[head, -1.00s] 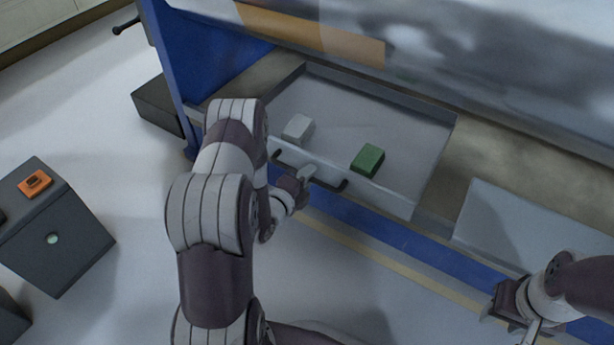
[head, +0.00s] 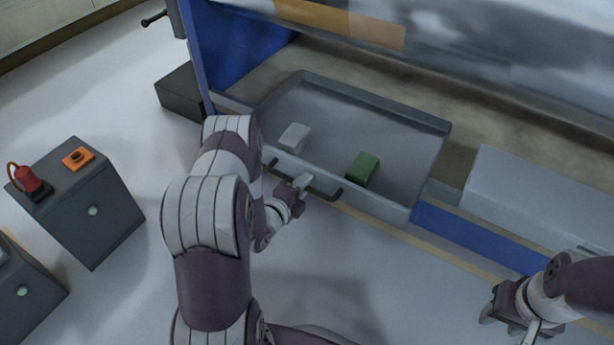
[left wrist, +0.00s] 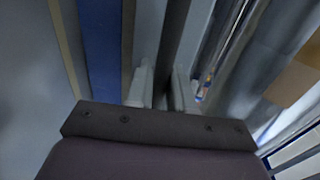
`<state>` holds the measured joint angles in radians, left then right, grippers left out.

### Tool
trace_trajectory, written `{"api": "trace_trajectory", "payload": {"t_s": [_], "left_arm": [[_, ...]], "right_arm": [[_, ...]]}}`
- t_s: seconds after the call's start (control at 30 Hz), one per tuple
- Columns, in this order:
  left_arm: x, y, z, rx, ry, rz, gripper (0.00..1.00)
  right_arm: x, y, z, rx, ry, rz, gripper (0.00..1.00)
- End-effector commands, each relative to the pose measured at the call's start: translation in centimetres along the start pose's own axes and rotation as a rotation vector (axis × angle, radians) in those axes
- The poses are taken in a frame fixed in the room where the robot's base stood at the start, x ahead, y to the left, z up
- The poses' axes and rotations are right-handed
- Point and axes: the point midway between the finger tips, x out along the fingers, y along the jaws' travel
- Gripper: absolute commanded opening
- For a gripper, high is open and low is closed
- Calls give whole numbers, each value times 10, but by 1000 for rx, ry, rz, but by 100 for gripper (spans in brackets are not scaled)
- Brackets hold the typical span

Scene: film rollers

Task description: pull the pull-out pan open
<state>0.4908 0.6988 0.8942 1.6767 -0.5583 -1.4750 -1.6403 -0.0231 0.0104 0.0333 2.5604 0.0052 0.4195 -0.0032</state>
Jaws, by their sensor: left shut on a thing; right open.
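The pull-out pan (head: 405,133) is a shallow grey tray under the machine, standing out past the blue front rail. Its black handle (head: 325,194) runs along the front wall. A white block (head: 294,137) and a green block (head: 362,169) lie in the pan near the front. My left gripper (head: 301,183) is shut on the handle; in the left wrist view the fingers (left wrist: 160,90) close on the dark bar (left wrist: 175,45). My right gripper (head: 508,312) is open and empty at the lower right, apart from the pan.
A blue rail (head: 480,236) runs along the machine front. Dark cabinets stand at left, one with an orange item (head: 78,158) and a red item (head: 29,180) on top. The floor in front of the pan is clear.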

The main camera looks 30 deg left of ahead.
Motion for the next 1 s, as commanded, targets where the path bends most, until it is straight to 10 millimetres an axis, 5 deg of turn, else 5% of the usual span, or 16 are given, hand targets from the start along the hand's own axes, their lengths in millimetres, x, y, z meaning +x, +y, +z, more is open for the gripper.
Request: {"api": "trace_trajectory", "payload": {"t_s": [0.33, 0.87, 0.9, 0.93, 1.0], "left_arm": [[-46, 8, 0, -2, -1, 1, 0], [-56, 11, 0, 0, 0, -1, 0], [-56, 11, 0, 1, 0, -1, 25], [-55, 11, 0, 1, 0, -1, 35], [-55, 11, 0, 1, 0, -1, 38]], "right_arm": [[-17, 0, -2, 0, 0, 0, 43], [-18, 0, -2, 0, 0, 0, 43], [-18, 0, -2, 0, 0, 0, 43], [-18, 0, -2, 0, 0, 0, 43], [-18, 0, -2, 0, 0, 0, 43]]}}
